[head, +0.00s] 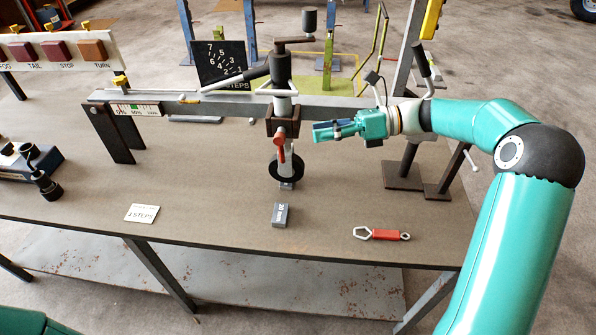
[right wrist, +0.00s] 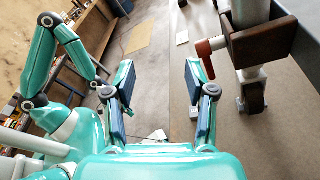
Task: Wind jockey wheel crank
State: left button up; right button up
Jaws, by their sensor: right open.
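The jockey wheel post (head: 281,68) stands upright through a brown clamp on the drawbar. Its crank (head: 293,42) is on top, with a dark upright knob (head: 309,19) at the right end. A red clamp handle (head: 281,146) hangs in front of the post, and the black wheel (head: 286,171) is below. My right gripper (head: 325,131) points left, apart from the post, below the crank's height. In the right wrist view its fingers (right wrist: 159,70) are spread and empty; the red handle (right wrist: 204,49) and clamp (right wrist: 262,42) are to their right. My left gripper does not show.
A dark numbered steps board (head: 222,62) stands behind the drawbar (head: 230,105). A 2 STEPS card (head: 142,213), a 20 mm block (head: 280,215) and a red-handled spanner (head: 385,234) lie on the bench.

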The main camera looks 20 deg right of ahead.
jog(key=s+a+f+n+g+h+p, duration=0.1)
jog(key=a+f+g+p, duration=0.1)
jog(key=a+f, duration=0.5)
jog(key=shift+s+a+f+g, duration=0.15)
jog(key=shift+s+f+g, duration=0.25)
jog(key=shift+f, duration=0.75)
jog(key=shift+c, duration=0.3)
